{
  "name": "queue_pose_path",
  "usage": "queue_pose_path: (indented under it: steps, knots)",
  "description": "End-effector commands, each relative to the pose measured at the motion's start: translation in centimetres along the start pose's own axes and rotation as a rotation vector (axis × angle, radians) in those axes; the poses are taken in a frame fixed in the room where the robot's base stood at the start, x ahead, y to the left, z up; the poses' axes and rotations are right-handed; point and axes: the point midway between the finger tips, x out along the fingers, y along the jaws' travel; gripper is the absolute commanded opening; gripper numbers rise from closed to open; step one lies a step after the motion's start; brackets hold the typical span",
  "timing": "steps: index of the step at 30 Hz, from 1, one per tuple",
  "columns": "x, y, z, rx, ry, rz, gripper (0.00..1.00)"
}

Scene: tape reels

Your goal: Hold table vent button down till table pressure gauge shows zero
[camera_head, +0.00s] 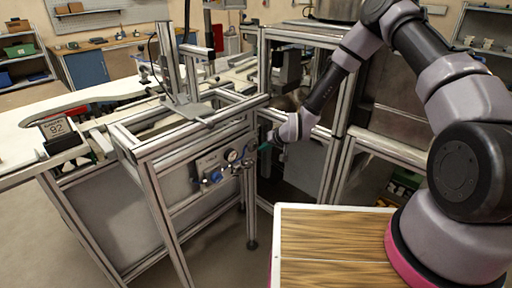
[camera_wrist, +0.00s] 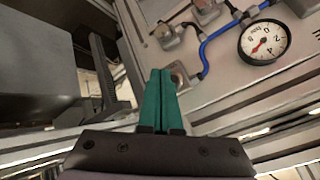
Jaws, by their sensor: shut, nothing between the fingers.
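My gripper (camera_wrist: 160,74) is shut and empty, its two green fingers together. It also shows in the head view (camera_head: 264,147), at the table frame's right side. In the wrist view the fingertips are right beside a small square metal fitting with a round centre, seemingly the vent button (camera_wrist: 180,74). I cannot tell whether they touch or press it. The round white pressure gauge (camera_wrist: 265,42) is to the right; its red needle slants to the lower left, and the exact reading is unclear.
A blue hose (camera_wrist: 215,36) and metal fittings (camera_wrist: 207,10) run across the panel above the fingers. A dark bracket (camera_wrist: 105,70) is close on their left. In the head view, aluminium frame posts (camera_head: 252,195) surround the panel, and a wooden top (camera_head: 325,245) is in front.

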Motion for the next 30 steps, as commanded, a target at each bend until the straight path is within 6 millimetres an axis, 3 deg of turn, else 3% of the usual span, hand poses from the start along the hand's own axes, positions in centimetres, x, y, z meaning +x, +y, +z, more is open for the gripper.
queue_pose_path:
  steps: [30]
  knots:
    - [0.57, -0.44, -0.44, 0.0, 0.0, 0.0, 0.0]
